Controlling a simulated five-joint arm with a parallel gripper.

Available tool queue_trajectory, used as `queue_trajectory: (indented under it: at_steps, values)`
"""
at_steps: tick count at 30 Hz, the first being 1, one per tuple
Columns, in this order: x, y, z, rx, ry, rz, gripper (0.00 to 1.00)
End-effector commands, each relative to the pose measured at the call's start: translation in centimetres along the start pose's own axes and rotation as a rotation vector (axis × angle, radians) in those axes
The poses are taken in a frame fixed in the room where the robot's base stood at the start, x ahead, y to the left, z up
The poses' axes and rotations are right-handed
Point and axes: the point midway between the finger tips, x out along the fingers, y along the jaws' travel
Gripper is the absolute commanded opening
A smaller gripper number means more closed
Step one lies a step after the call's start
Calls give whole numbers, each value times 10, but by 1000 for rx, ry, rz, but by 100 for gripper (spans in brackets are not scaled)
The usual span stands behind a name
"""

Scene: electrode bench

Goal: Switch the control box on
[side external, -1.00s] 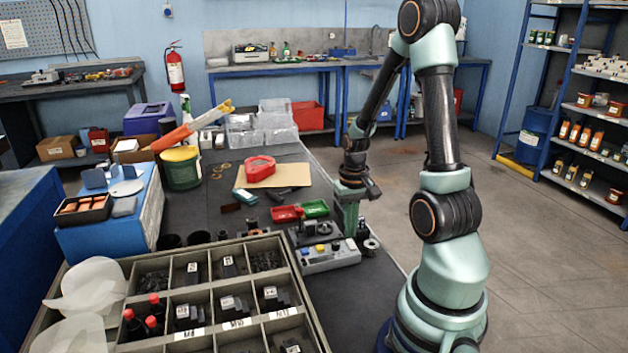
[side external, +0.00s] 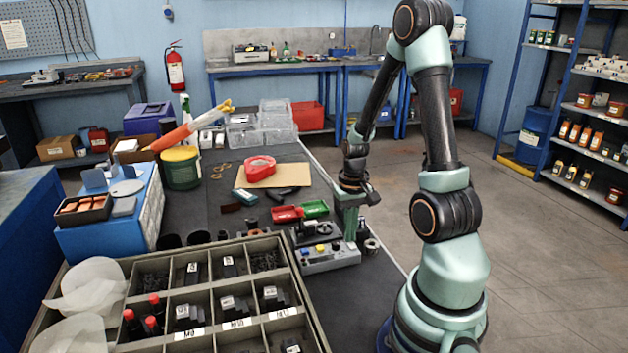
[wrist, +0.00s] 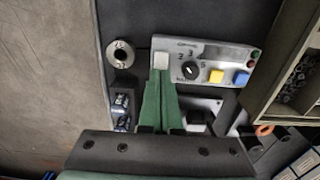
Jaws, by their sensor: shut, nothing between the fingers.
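The control box (side external: 327,262) is a grey box near the right edge of the bench. In the wrist view the control box (wrist: 210,49) shows a pale square switch (wrist: 160,60) at its left end, a black rotary knob (wrist: 189,71), a yellow button (wrist: 216,76), a blue button (wrist: 241,79) and small red and green lamps at the right end. My gripper (wrist: 160,76) has green fingers, shut and empty. Its tips appear right by the lower edge of the pale switch; I cannot tell whether they touch. In the side view my gripper (side external: 349,238) points down behind the box's right end.
A ring-shaped metal part (wrist: 120,54) lies left of the box. A compartment tray (side external: 192,333) stands close in front of it. Bare floor is past the bench edge on the right.

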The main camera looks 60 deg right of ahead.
Motion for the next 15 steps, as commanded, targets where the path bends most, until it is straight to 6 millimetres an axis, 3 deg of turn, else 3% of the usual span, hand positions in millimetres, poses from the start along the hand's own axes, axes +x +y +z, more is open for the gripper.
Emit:
queue_trajectory:
  at_steps: [8,15]
  values:
    - [2,0,0,0,-1,0,0]
    - [-14,0,0,0,2,0,0]
